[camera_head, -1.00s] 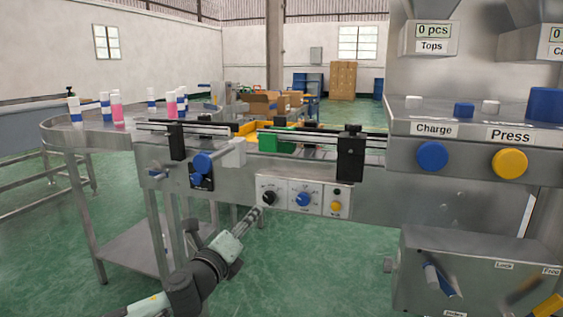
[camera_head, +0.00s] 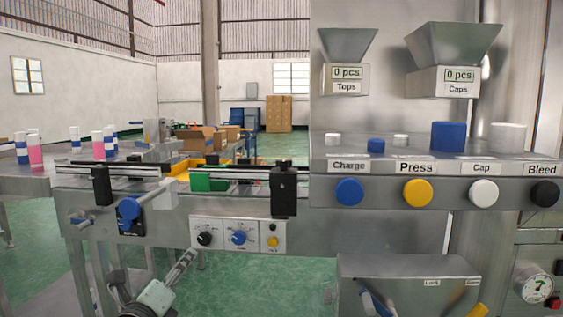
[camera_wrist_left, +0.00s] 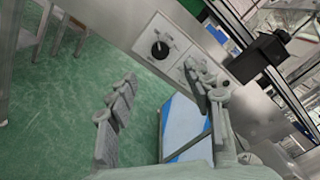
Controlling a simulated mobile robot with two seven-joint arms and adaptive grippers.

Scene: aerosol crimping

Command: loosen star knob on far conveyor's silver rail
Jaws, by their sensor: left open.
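The conveyor's silver rail (camera_head: 130,168) runs across the left half of the head view in two stretches. A black bracket (camera_head: 102,186) holds its left part, and a taller black bracket (camera_head: 284,195) with a small black knob on top (camera_head: 285,165) stands at its right end. I cannot make out a star shape on either bracket. The right black bracket also shows at upper right in the left wrist view (camera_wrist_left: 262,52). My left gripper (camera_head: 188,260) is low in front of the conveyor, below the control panel. In the wrist view its fingers (camera_wrist_left: 163,92) are apart and empty.
A control panel (camera_head: 238,237) with black and blue dials is on the conveyor front. A blue knob (camera_head: 129,208) sticks out to its left. A machine with push buttons (camera_head: 417,192) and a steel box (camera_head: 410,285) stand at right.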

